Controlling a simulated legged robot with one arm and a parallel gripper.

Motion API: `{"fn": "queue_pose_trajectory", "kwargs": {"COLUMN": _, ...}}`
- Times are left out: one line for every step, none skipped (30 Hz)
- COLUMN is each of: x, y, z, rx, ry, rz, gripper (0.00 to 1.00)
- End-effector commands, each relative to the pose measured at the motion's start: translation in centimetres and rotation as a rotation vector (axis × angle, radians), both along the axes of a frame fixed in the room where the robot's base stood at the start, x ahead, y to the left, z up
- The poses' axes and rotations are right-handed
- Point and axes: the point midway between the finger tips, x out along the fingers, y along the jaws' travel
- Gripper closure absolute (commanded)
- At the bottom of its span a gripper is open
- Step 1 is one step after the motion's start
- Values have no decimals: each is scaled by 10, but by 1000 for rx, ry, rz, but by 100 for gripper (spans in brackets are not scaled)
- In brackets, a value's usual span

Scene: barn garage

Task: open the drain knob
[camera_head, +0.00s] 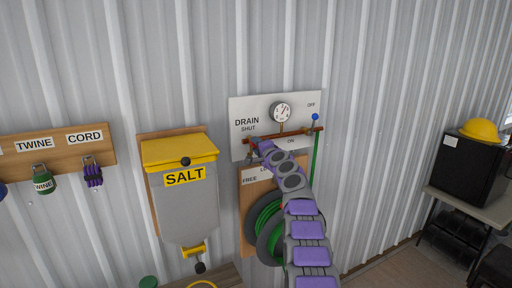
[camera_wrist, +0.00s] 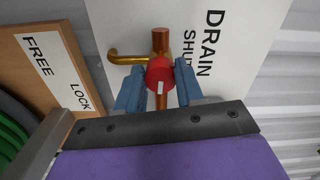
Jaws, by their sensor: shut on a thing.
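The drain knob (camera_wrist: 159,69) is a red round knob with a white mark, on a copper pipe (camera_wrist: 160,41) with a brass spout (camera_wrist: 126,57). My gripper (camera_wrist: 160,80) has its two blue fingers on either side of the knob and is shut on it. In the head view my gripper (camera_head: 257,143) reaches the left end of the pipe, below the words DRAIN and SHUT on the white board (camera_head: 258,108). The knob is hard to make out there, small and largely behind my gripper.
A pressure gauge (camera_head: 281,112) and a blue-knobbed valve (camera_head: 315,117) sit to the right on the pipe. A green hose reel (camera_head: 268,228) hangs below. A yellow-lidded salt bin (camera_head: 182,190) is to the left. A black cabinet (camera_head: 465,168) stands far right.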

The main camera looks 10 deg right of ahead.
Motion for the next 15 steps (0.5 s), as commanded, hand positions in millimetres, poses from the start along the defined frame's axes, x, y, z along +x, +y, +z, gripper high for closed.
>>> {"fn": "queue_pose_trajectory", "kwargs": {"x": 0, "y": -2, "z": 1, "rx": 10, "ry": 2, "rz": -4, "gripper": 94}}
{"fn": "queue_pose_trajectory", "kwargs": {"x": 0, "y": -2, "z": 1, "rx": 16, "ry": 3, "rz": -4, "gripper": 94}}
{"fn": "queue_pose_trajectory", "kwargs": {"x": 0, "y": -2, "z": 1, "rx": 20, "ry": 5, "rz": -4, "gripper": 94}}
{"fn": "queue_pose_trajectory", "kwargs": {"x": 0, "y": -2, "z": 1, "rx": 23, "ry": 6, "rz": -4, "gripper": 94}}
{"fn": "queue_pose_trajectory", "kwargs": {"x": 0, "y": -2, "z": 1, "rx": 26, "ry": 7, "rz": -4, "gripper": 94}}
{"fn": "queue_pose_trajectory", "kwargs": {"x": 0, "y": -2, "z": 1, "rx": 28, "ry": 7, "rz": -4, "gripper": 94}}
{"fn": "queue_pose_trajectory", "kwargs": {"x": 0, "y": -2, "z": 1, "rx": 29, "ry": 8, "rz": -4, "gripper": 94}}
{"fn": "queue_pose_trajectory", "kwargs": {"x": 0, "y": -2, "z": 1, "rx": 30, "ry": 8, "rz": -4, "gripper": 94}}
{"fn": "queue_pose_trajectory", "kwargs": {"x": 0, "y": -2, "z": 1, "rx": 31, "ry": 8, "rz": -4, "gripper": 94}}
{"fn": "queue_pose_trajectory", "kwargs": {"x": 0, "y": -2, "z": 1, "rx": 31, "ry": 8, "rz": -4, "gripper": 94}}
{"fn": "queue_pose_trajectory", "kwargs": {"x": 0, "y": -3, "z": 1, "rx": 31, "ry": 8, "rz": -4, "gripper": 94}}
{"fn": "queue_pose_trajectory", "kwargs": {"x": 0, "y": -2, "z": 1, "rx": 31, "ry": 8, "rz": -4, "gripper": 94}}
{"fn": "queue_pose_trajectory", "kwargs": {"x": 0, "y": -3, "z": 1, "rx": 31, "ry": 8, "rz": -4, "gripper": 94}}
{"fn": "queue_pose_trajectory", "kwargs": {"x": 0, "y": -3, "z": 0, "rx": 31, "ry": 8, "rz": -4, "gripper": 94}}
{"fn": "queue_pose_trajectory", "kwargs": {"x": 0, "y": -3, "z": 0, "rx": 31, "ry": 9, "rz": -4, "gripper": 94}}
